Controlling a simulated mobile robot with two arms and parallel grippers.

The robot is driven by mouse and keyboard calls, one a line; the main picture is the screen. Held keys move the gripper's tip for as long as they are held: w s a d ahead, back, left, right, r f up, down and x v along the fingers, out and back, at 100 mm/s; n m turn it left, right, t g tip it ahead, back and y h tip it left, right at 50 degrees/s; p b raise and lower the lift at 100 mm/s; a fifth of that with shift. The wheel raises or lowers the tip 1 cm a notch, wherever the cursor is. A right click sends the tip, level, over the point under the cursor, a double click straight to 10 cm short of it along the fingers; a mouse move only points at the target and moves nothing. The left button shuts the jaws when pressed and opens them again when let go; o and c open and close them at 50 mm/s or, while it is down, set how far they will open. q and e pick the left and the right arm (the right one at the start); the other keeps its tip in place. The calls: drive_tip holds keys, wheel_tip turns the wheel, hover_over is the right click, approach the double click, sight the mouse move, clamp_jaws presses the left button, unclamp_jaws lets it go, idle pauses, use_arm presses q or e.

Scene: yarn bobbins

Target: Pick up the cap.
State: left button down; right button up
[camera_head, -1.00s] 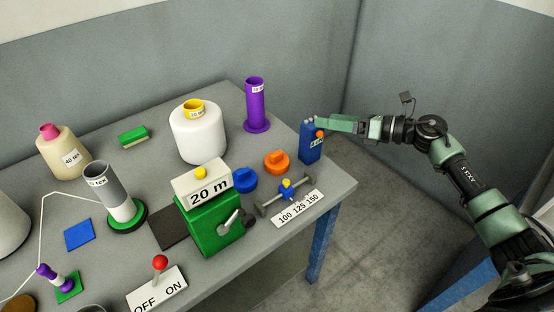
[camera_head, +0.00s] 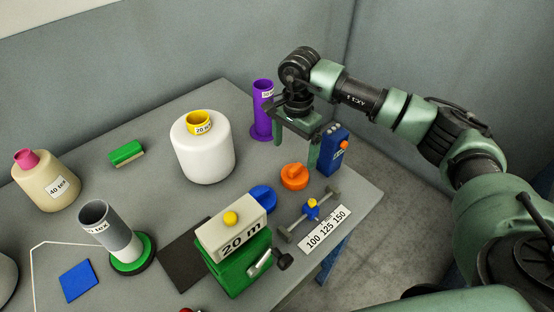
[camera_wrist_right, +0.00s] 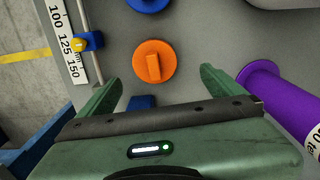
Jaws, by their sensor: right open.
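An orange cap (camera_head: 294,177) with a raised grip bar lies on the grey table. A similar blue cap (camera_head: 262,198) lies beside it, partly behind the green winder. My right gripper (camera_head: 296,152) points down above the table, open and empty, just behind the orange cap in the head view. In the right wrist view the orange cap (camera_wrist_right: 154,62) lies ahead of the open fingers (camera_wrist_right: 157,82), near the middle of the gap and untouched. The blue cap (camera_wrist_right: 148,4) is cut by the top edge there. My left gripper is not in view.
A purple bobbin (camera_head: 262,122) stands close to one finger, and a blue box (camera_head: 332,150) close to the other. A white yarn cone (camera_head: 204,155), the green winder (camera_head: 240,268) and a sliding scale (camera_head: 325,230) surround the caps.

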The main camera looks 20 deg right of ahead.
sight(296, 167)
drive_tip(key=shift+w, duration=0.1)
drive_tip(key=f, duration=0.1)
drive_tip(key=s+f+p, duration=0.1)
drive_tip(key=f+p, duration=0.1)
drive_tip(key=shift+s+d, duration=0.2)
drive_tip(key=shift+s, duration=0.1)
drive_tip(key=f, duration=0.1)
drive_tip(key=f+p, duration=0.1)
drive_tip(key=f, duration=0.1)
drive_tip(key=shift+w+a, duration=0.1)
drive_tip(key=shift+w, duration=0.1)
drive_tip(key=shift+f, duration=0.55)
drive_tip(key=c, duration=1.4)
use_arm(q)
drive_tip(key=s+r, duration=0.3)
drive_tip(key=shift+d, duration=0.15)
